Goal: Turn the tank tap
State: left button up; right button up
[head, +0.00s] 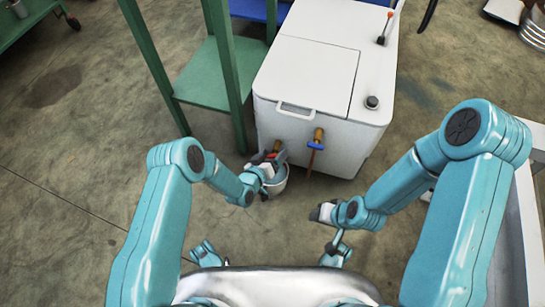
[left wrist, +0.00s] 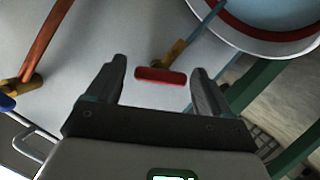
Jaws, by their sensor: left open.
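A white tank (head: 305,85) stands ahead with two brass taps low on its front. The left tap has a red handle (left wrist: 160,76) on a brass body (left wrist: 172,50). In the left wrist view this handle lies crosswise between my left gripper's fingertips, with gaps on both sides. My left gripper (head: 273,163) is open at that tap and partly hides it in the head view. The other tap has a blue handle (head: 317,146); its edge also shows in the left wrist view (left wrist: 7,103). My right gripper (head: 323,212) is apart from the tank, its jaw opening unclear.
A bucket (head: 279,186) is under the red-handled tap; it also shows in the left wrist view (left wrist: 262,40). A copper-coloured pipe (head: 311,161) hangs from the blue-handled tap. A green stand (head: 207,75) is left of the tank. Concrete floor is clear at left.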

pick_arm(q)
jog(key=c, duration=1)
jog(key=shift+o, duration=0.2)
jog(key=shift+d, duration=0.1)
pick_arm(e)
jog(key=shift+r, duration=0.1)
pick_arm(q)
jog(key=shift+m+y+p, duration=0.55)
jog(key=shift+m+y, duration=0.05)
jog(key=shift+m, duration=0.4)
jog(key=shift+d+m+y, duration=0.1)
jog(key=shift+m+y, duration=0.6)
jog(key=shift+m, duration=0.3)
pick_arm(e)
jog(key=shift+s+a+r, duration=0.1)
jog(key=shift+s+r, duration=0.35)
jog(key=shift+r, duration=0.1)
pick_arm(q)
jog(key=o, duration=1)
jog(key=shift+c, duration=0.2)
